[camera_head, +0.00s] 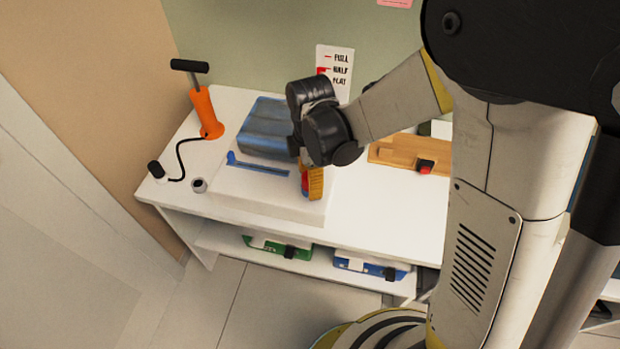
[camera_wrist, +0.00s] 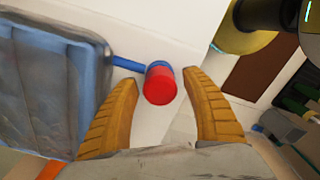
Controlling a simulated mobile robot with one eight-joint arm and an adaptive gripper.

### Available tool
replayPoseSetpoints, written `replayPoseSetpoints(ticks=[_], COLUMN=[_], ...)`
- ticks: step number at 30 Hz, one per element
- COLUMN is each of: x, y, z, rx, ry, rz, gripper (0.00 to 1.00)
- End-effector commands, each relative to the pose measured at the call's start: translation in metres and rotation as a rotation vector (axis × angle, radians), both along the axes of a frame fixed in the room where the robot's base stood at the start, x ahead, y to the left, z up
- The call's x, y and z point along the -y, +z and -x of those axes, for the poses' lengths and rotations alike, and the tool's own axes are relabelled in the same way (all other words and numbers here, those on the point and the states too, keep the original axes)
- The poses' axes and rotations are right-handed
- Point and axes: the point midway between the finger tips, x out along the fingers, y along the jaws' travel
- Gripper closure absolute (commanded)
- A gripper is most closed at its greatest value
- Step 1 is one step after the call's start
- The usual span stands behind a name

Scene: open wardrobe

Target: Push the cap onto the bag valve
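The blue-grey bag (camera_head: 268,125) lies on a white block on the table; its ribbed side fills the left of the wrist view (camera_wrist: 50,85). A short blue valve tube (camera_wrist: 127,64) sticks out from the bag. The round red cap (camera_wrist: 160,86) is at the tube's end, in front of a blue collar; I cannot tell if it is fully seated. My gripper (camera_wrist: 161,82) is open, one yellow finger on each side of the cap, with gaps visible. In the head view my gripper (camera_head: 313,183) points down at the block's right, red showing beside a finger.
An orange pump (camera_head: 206,112) with a black hose stands at the back left. A wooden holder (camera_head: 400,154) is at right, a FULL/HALF/FLAT card (camera_head: 340,66) behind. The front right tabletop is clear.

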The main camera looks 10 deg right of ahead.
Motion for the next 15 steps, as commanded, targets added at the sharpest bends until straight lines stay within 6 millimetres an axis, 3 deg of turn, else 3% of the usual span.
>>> replayPoseSetpoints(ticks=[8, 15], x=[0.0, 0.0], y=[0.008, 0.056], z=[0.0, 0.001], rx=[0.0, 0.0], ry=[0.0, 0.0], rz=[0.0, 0.0], gripper=[0.43, 0.43])
